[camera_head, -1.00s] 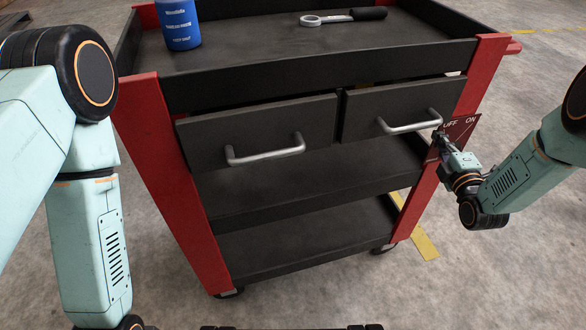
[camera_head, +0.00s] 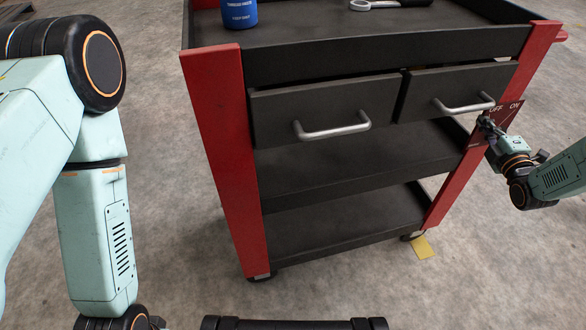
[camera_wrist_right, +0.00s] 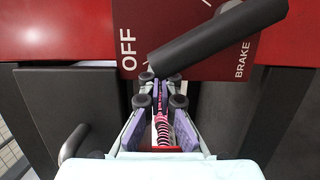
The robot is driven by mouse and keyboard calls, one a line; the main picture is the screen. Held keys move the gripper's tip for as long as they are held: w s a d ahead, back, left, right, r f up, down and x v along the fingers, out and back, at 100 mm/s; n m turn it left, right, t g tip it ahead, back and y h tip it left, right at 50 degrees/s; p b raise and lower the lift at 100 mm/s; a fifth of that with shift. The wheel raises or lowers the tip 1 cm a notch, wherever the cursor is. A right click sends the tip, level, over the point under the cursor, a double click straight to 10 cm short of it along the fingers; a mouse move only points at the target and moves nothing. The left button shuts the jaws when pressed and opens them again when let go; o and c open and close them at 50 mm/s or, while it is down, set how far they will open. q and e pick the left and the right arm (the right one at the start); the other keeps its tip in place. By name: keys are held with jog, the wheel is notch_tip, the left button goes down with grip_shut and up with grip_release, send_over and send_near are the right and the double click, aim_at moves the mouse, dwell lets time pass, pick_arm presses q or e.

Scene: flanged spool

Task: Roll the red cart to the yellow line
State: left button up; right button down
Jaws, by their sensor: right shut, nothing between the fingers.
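The red cart (camera_head: 227,150), with black shelves and two drawers, stands in front of me in the head view. A dark red brake panel (camera_head: 508,112) marked OFF and ON is on its right front post; it also shows in the wrist view (camera_wrist_right: 190,30). A black lever (camera_wrist_right: 218,38) slants up to the right across the panel. My right gripper (camera_head: 486,124) is shut and empty at the panel, its fingertips just below the lever's lower end; touching is unclear. A short yellow piece of floor line (camera_head: 424,248) shows by the right front wheel. My left gripper is out of view.
The drawers have metal handles (camera_head: 333,126). Bare concrete floor (camera_head: 500,270) is clear at the front right.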

jog(key=d, duration=0.2)
jog(key=shift+w+d+b, duration=0.3)
jog(key=shift+w+d, duration=0.05)
jog(key=shift+d+f, duration=0.1)
